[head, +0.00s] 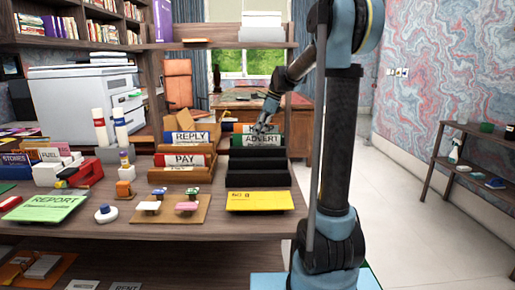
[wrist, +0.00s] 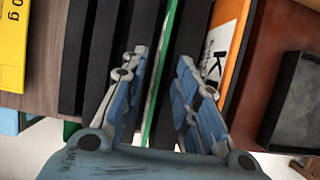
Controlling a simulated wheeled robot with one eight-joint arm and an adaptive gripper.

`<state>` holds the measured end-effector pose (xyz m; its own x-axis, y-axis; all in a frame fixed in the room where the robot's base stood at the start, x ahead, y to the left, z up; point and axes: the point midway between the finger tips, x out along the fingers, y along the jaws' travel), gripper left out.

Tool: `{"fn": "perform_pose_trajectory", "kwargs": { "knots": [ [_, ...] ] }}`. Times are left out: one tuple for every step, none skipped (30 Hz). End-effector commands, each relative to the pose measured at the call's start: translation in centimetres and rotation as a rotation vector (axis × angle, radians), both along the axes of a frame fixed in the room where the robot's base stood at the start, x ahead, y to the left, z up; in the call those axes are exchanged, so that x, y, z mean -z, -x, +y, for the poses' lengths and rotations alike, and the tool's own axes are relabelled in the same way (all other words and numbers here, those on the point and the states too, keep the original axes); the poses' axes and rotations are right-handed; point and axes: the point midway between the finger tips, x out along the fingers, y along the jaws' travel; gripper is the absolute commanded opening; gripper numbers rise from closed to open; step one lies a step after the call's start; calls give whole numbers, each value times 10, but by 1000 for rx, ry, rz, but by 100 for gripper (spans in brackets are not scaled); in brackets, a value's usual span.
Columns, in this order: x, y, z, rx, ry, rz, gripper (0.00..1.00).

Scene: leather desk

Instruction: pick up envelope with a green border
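The envelope with a green border (head: 290,139), marked "ADVERT", stands upright near the back of a black slotted holder (head: 258,180) in the head view. In the wrist view I look down on its thin green edge (wrist: 164,80). My gripper (wrist: 162,57) is open, with one finger on each side of that edge. The left finger looks close to it; a wider gap shows on the right. I cannot tell whether either finger touches it. In the head view my gripper (head: 263,124) is above the holder, and the envelope's lower part is hidden.
An orange-edged envelope (wrist: 238,60) stands just right of the right finger. A yellow card (head: 260,201) lies in front of the holder. Left of it stands a wooden rack (head: 180,175) with "REPLY" and "PAY" envelopes. Black dividers (wrist: 105,50) stand close on the left.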

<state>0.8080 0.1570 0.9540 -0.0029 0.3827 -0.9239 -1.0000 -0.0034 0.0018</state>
Motion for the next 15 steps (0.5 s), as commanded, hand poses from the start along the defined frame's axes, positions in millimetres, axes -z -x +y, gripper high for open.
{"fn": "perform_pose_trajectory", "kwargs": {
  "knots": [
    [2, 0, 1, 0, 0, 0, 28],
    [2, 0, 1, 0, 0, 0, 28],
    [2, 0, 1, 0, 0, 0, 28],
    [2, 0, 1, 0, 0, 0, 28],
    [2, 0, 1, 0, 0, 0, 28],
    [2, 0, 1, 0, 0, 0, 28],
    [2, 0, 1, 0, 0, 0, 28],
    [2, 0, 1, -1, 0, 0, 24],
    [2, 0, 1, -1, 0, 0, 15],
    [2, 0, 1, -1, 0, 0, 8],
    [2, 0, 1, -1, 0, 0, 1],
    [2, 0, 1, -1, 0, 0, 0],
    [2, 0, 1, -1, 0, 0, 0],
    [2, 0, 1, -1, 0, 0, 0],
    [2, 0, 1, -1, 0, 0, 0]
  ]
}}
